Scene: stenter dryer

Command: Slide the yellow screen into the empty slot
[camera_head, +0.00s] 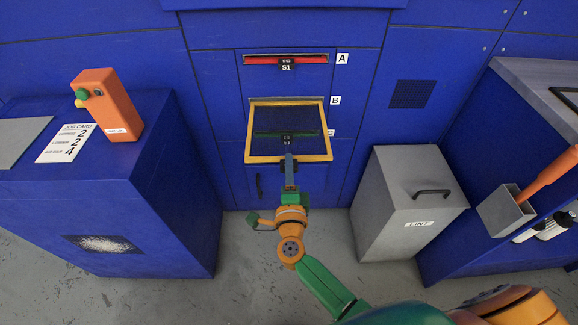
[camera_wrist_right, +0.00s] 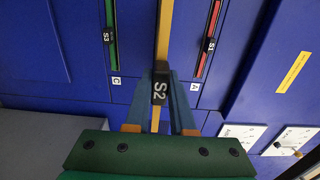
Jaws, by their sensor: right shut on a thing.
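The yellow screen (camera_head: 256,157) has a yellow frame with dark mesh and lies roughly level in front of the blue panel. Its far edge is by label B (camera_head: 335,100); I cannot tell whether that edge has entered the slot, which is hidden behind it. My right gripper (camera_head: 288,165) is shut on the S2 tab (camera_wrist_right: 160,90) at the middle of its near edge. In the right wrist view the screen (camera_wrist_right: 164,35) shows edge-on as a yellow strip between the red and green screens. My left gripper is not in view.
The red screen S1 (camera_head: 286,60) sits in slot A above. The green screen S3 (camera_wrist_right: 113,45) sits in slot C below, seen through the mesh. A grey lint bin (camera_head: 400,200) stands right, a blue cabinet (camera_head: 110,180) left. A grey-topped counter (camera_head: 535,90) is far right.

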